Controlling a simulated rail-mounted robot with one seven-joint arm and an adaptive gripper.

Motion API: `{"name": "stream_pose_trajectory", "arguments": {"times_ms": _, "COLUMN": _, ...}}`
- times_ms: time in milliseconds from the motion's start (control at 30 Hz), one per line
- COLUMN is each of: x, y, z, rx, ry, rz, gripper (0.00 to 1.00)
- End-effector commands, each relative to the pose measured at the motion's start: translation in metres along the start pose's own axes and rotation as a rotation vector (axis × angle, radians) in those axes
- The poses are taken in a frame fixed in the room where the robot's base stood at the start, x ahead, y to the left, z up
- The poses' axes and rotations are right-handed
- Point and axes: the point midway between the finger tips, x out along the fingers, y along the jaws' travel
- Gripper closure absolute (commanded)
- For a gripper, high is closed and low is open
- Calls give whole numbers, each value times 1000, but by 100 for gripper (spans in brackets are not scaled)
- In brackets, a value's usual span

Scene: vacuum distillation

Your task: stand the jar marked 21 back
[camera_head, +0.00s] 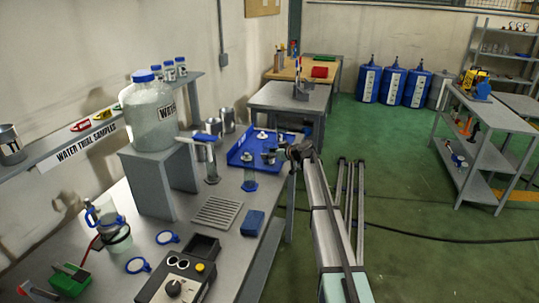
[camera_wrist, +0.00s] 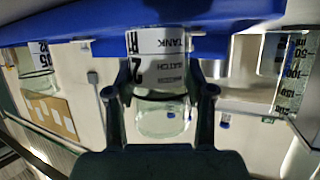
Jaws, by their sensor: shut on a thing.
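In the wrist view, a clear jar (camera_wrist: 162,118) with a white label is between the two fingers of my gripper (camera_wrist: 160,112). The label shows TANK and BATCH and a large 2; the rest of its number is partly hidden by a finger. The wrist view appears upside down. The blue tray (camera_wrist: 70,32) runs across the picture beyond the jar. In the head view my gripper (camera_head: 292,154) is at the right side of the blue tray (camera_head: 238,154) on the bench; the held jar is hard to make out there. I cannot tell whether it touches the tray.
Blue-capped jars (camera_head: 169,70) stand on the wall shelf. A large water bottle (camera_head: 149,112) stands on a grey stand, near a glass cylinder (camera_head: 211,165) and another cylinder (camera_head: 250,178). A drain grille (camera_head: 217,212) and blue block (camera_head: 252,223) lie in front of the tray.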

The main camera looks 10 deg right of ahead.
Motion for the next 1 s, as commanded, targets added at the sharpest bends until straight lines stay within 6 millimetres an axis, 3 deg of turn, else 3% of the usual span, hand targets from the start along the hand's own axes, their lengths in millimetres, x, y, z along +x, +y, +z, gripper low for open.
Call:
{"name": "stream_pose_trajectory", "arguments": {"times_ms": 100, "x": 1, "y": 0, "z": 3, "rx": 0, "ry": 0, "rz": 0, "gripper": 90}}
{"name": "stream_pose_trajectory", "arguments": {"times_ms": 133, "x": 1, "y": 0, "z": 2, "rx": 0, "ry": 0, "rz": 0, "gripper": 40}}
{"name": "stream_pose_trajectory", "arguments": {"times_ms": 200, "x": 1, "y": 0, "z": 2, "rx": 0, "ry": 0, "rz": 0, "gripper": 22}}
{"name": "stream_pose_trajectory", "arguments": {"times_ms": 667, "x": -1, "y": 0, "z": -3, "rx": 0, "ry": 0, "rz": 0, "gripper": 22}}
{"name": "stream_pose_trajectory", "arguments": {"times_ms": 1000, "x": -61, "y": -1, "z": 2, "rx": -1, "ry": 1, "rz": 3, "gripper": 22}}
